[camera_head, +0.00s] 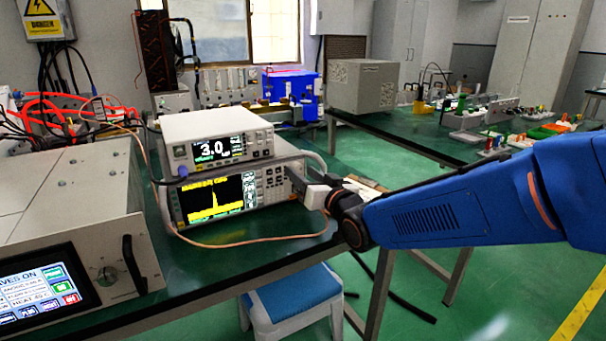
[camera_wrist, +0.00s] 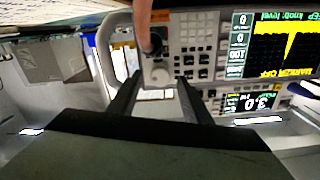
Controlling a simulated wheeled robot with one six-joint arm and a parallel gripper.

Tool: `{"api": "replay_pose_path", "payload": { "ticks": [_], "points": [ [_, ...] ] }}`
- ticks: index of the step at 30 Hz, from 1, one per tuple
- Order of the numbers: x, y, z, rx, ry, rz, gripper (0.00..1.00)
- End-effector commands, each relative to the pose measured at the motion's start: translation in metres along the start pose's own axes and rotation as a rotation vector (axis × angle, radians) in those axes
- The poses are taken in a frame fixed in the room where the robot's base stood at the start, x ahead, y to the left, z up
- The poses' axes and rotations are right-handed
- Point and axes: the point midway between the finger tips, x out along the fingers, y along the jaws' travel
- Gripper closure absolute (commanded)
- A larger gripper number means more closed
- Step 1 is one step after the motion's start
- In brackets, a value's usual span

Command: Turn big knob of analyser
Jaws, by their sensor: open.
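The analyser (camera_head: 262,187) is the lower of two stacked instruments in the head view, with a yellow trace on its dark screen. Its panel shows upside down in the wrist view (camera_wrist: 200,45). A pale round knob (camera_wrist: 160,75) on that panel, apparently the big knob, lies between my fingertips in the picture. My gripper (camera_wrist: 158,82) is open, its two dark fingers pointing at the panel. I cannot tell whether they touch the knob. In the head view my gripper (camera_head: 304,184) is at the analyser's right end and hides the knob there.
A smaller meter (camera_head: 218,140) reading 3.0 sits on the analyser. A copper-coloured cable (camera_head: 270,240) loops in front of it, and a dark connector (camera_wrist: 153,42) sits beside the knob. A large generator box (camera_head: 70,220) stands at left. A blue-topped stool (camera_head: 295,295) is below the green table.

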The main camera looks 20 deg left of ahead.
Motion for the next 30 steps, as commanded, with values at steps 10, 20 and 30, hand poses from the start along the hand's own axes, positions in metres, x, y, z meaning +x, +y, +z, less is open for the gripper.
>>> {"api": "replay_pose_path", "payload": {
  "ticks": [10, 20, 30],
  "points": [
    [0.0057, -0.0001, -0.0007, 0.0, 0.001, 0.0, 0.55],
    [0.0055, -0.0001, -0.0006, -0.001, 0.001, 0.0, 0.97],
    [0.0054, -0.0002, -0.0005, -0.198, 0.001, 0.0, 0.96]
  ]
}}
